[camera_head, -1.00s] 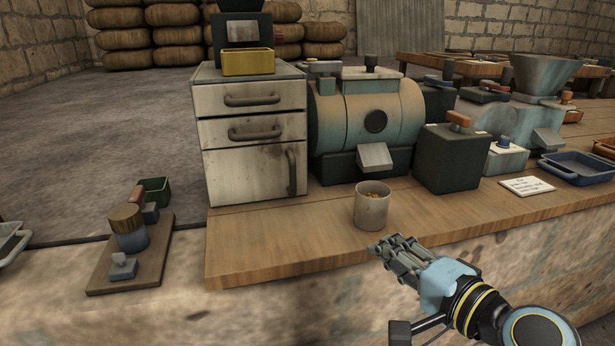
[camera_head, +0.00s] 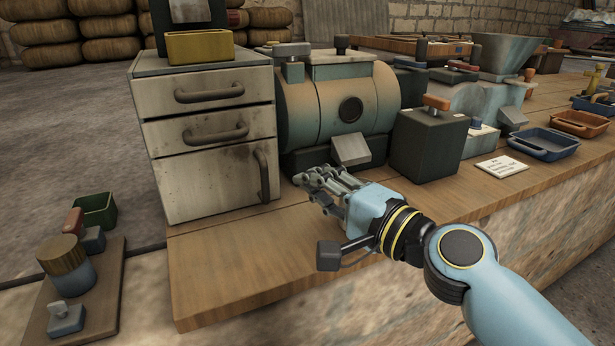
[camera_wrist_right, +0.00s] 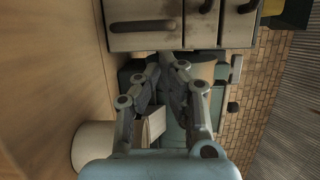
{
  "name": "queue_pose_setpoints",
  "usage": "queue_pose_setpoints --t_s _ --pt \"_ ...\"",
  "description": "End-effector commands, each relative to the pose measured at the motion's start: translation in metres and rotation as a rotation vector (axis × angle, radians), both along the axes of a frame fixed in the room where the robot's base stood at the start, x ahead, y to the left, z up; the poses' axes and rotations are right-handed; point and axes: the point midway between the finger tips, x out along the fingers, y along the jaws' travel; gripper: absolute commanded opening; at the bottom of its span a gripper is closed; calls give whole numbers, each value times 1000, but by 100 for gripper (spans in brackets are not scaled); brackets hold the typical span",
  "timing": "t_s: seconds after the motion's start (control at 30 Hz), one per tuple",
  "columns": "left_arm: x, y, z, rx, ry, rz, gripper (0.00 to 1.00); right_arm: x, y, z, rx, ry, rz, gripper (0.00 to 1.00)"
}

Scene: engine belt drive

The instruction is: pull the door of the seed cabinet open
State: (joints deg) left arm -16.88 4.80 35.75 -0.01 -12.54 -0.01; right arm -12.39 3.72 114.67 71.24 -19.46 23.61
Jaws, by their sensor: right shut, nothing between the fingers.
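The seed cabinet (camera_head: 210,135) is a worn off-white metal box at the left end of the wooden bench. It has two drawers above and a door (camera_head: 210,184) below with a dark vertical bar handle (camera_head: 262,175). The door is shut. In the right wrist view the cabinet is turned sideways, with the door handle (camera_wrist_right: 142,25) near the top. My right gripper (camera_head: 310,180) is shut and empty, to the right of the handle and apart from it in the head view. It also shows in the right wrist view (camera_wrist_right: 167,70). My left gripper is out of view.
A teal and tan drum machine (camera_head: 340,105) stands right of the cabinet, beside a dark box (camera_head: 428,145). A light cup (camera_wrist_right: 92,147) is close to my right gripper in the wrist view. Bench in front of the door is clear. A yellow bin (camera_head: 200,47) sits on top.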

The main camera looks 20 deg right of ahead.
Motion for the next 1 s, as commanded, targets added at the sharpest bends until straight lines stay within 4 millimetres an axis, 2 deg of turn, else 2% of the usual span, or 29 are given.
queue_pose_setpoints --t_s 0.17,0.4,0.63,1.0 --pt "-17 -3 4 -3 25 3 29 34 12 2 3 -2 -1 0" --pt "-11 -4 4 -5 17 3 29 64 23 1 0 -1 0 0" --pt "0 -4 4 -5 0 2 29 71 25 0 -1 1 1 0" --pt "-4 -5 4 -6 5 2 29 70 25 0 0 0 -3 0"
